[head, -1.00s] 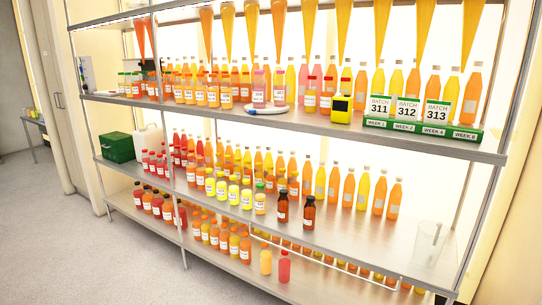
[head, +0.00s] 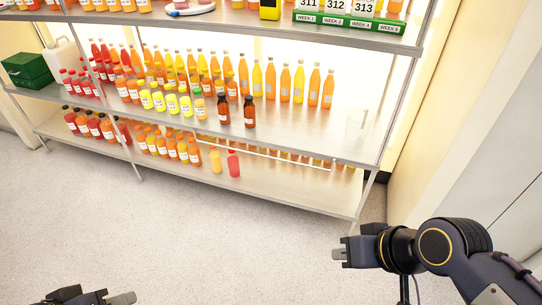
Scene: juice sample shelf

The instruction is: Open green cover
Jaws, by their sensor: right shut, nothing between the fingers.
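A dark green box (head: 30,69) stands at the left end of the middle shelf, its top closed as far as I can see. One bottle with a green cap (head: 199,107) stands on the same shelf, near the middle. My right gripper (head: 338,256) is at the lower right, shut and empty, in front of the shelf and far from the green box. My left gripper (head: 122,299) only just shows at the bottom left edge, over the floor; most of it is cut off.
A white jug (head: 66,62) stands right beside the green box. Many juice bottles fill the shelves. A clear beaker (head: 356,125) stands at the right end. A green card stand (head: 350,21) is on the upper shelf. The floor (head: 230,240) before the rack is clear.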

